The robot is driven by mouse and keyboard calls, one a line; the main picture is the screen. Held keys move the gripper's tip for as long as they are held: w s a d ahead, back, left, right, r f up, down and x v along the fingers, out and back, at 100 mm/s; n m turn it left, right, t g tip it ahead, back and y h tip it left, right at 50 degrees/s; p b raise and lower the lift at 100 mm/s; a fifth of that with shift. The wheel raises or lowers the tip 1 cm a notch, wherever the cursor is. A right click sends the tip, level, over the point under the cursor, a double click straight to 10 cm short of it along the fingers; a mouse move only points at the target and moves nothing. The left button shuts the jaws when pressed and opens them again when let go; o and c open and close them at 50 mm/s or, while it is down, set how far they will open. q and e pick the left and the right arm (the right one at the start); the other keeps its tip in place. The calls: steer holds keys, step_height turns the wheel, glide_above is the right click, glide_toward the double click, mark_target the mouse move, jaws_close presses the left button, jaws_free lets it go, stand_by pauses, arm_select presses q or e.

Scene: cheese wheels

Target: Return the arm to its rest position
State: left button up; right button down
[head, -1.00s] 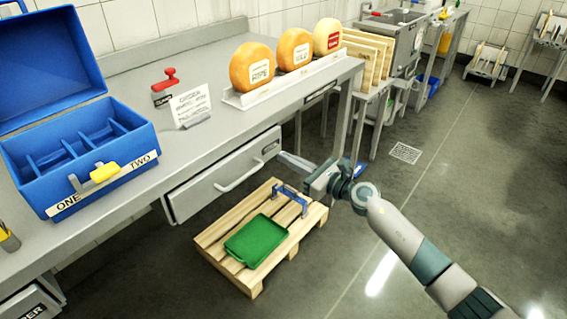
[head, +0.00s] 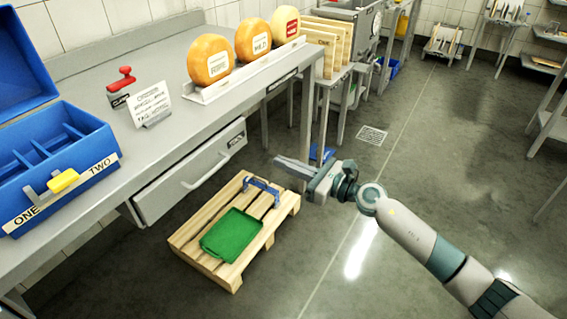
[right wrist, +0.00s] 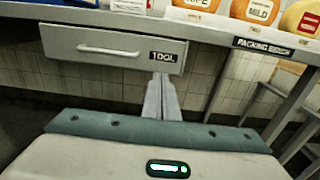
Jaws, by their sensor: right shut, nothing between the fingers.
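My right arm reaches in from the lower right of the head view. My right gripper (head: 292,167) is shut and empty, in the air in front of the bench, to the right of the drawer. In the right wrist view its fingers (right wrist: 162,92) lie together and point toward the bench. The drawer (head: 190,175) under the bench looks shut; it also shows in the right wrist view (right wrist: 108,52), with a label reading "TOOL". My left gripper is not in view.
A wooden pallet (head: 258,251) with a green tray (head: 231,235) and a blue handle-like bracket (head: 263,188) is on the floor below the gripper. Floor at right is clear.

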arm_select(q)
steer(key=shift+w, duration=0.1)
